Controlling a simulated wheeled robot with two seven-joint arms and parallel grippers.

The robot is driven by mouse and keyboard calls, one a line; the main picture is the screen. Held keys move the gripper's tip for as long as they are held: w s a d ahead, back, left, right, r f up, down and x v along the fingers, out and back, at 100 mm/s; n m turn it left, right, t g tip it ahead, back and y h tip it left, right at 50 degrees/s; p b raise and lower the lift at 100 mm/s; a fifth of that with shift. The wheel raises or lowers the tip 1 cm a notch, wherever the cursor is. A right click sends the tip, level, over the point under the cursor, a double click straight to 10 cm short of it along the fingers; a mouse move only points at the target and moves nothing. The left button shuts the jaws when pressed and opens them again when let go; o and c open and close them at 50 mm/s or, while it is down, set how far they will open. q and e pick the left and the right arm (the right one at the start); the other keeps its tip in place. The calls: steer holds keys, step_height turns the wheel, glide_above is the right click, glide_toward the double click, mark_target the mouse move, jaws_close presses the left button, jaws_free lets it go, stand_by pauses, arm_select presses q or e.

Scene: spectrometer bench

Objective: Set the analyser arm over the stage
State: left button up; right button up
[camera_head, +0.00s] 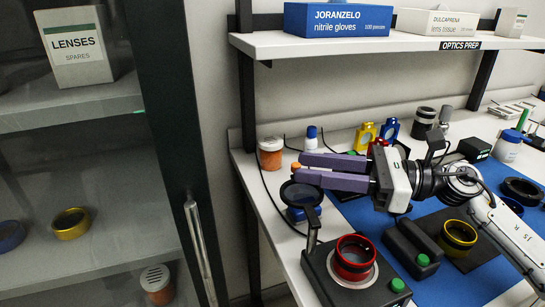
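The black analyser arm (312,222) rises from the left side of a dark box-shaped instrument and ends in a round dark ring with a lens (301,194). The ring stands up and to the left of the stage (367,277), which bears a red ring (355,257). My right gripper (301,168) comes in from the right with its purple fingers pointing left, just above the analyser ring in the picture. The fingers look parallel with a narrow gap and nothing held between them. I cannot tell whether they touch the ring. My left gripper is out of view.
An orange jar (270,153) and lens mounts stand behind. A glass cabinet (95,170) is at left; a shelf (380,43) hangs above.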

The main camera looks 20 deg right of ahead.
steer(key=p+x, duration=0.1)
steer(key=x, duration=0.6)
steer(key=shift+p, duration=0.4)
steer(key=shift+w+a, duration=0.1)
steer(key=shift+w, duration=0.05)
jaws_close()
